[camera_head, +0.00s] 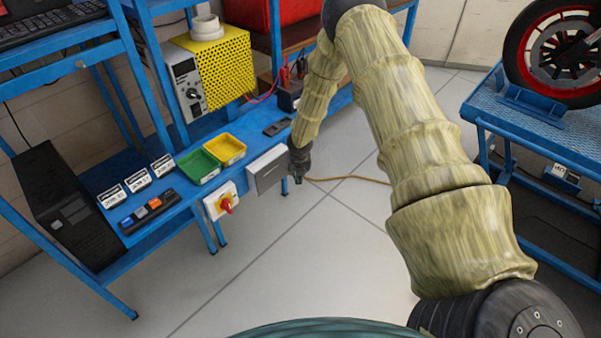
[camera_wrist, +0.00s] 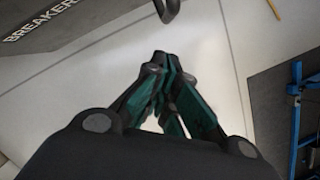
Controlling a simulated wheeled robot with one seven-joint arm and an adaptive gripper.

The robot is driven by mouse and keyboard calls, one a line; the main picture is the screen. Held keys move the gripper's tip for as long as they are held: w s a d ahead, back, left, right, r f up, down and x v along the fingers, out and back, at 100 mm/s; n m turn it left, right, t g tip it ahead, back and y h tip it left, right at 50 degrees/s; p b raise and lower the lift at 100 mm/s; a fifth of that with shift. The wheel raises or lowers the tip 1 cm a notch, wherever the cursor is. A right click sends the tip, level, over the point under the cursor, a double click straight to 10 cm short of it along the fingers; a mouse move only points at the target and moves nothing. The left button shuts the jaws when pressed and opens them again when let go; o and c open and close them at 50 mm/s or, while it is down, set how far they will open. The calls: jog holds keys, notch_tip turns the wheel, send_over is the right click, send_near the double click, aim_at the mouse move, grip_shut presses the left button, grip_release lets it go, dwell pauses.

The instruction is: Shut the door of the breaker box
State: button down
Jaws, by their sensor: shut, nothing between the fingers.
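The breaker box (camera_head: 267,170) is a grey box on the front edge of the blue bench, right of the red rotary switch. In the wrist view a dark grey panel marked BREAKER (camera_wrist: 75,25) fills the upper left. A dark curved handle (camera_wrist: 168,10) shows at the top edge. I cannot tell how far the door stands open. My gripper (camera_head: 296,178) is just right of the box, low beside its right edge. In the wrist view my gripper (camera_wrist: 162,62) is shut and empty, apart from the panel and below the handle in the picture.
A rotary switch (camera_head: 225,203) with a red knob sits left of the box. Green (camera_head: 198,167) and yellow (camera_head: 226,149) trays stand on the bench behind. A brown cable (camera_head: 350,178) lies on the floor to the right. The floor in front is clear.

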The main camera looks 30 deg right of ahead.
jog(key=s+b+v, duration=0.1)
jog(key=b+v, duration=0.1)
jog(key=v, duration=0.8)
jog(key=shift+a, duration=0.1)
jog(key=s+a+f+m+g+y, duration=0.1)
jog(key=s+a+f+m+y, duration=0.1)
jog(key=s+a+f+m, duration=0.6)
jog(key=s+a+f+m+g+y, duration=0.1)
jog(key=s+a+f+m, duration=0.4)
jog(key=s+a+m, duration=0.65)
jog(key=s+f+m+h, duration=0.1)
jog(key=s+m, duration=1.1)
jog(key=s, duration=1.3)
jog(key=shift+a+g+h, duration=0.3)
jog(key=shift+h, duration=0.2)
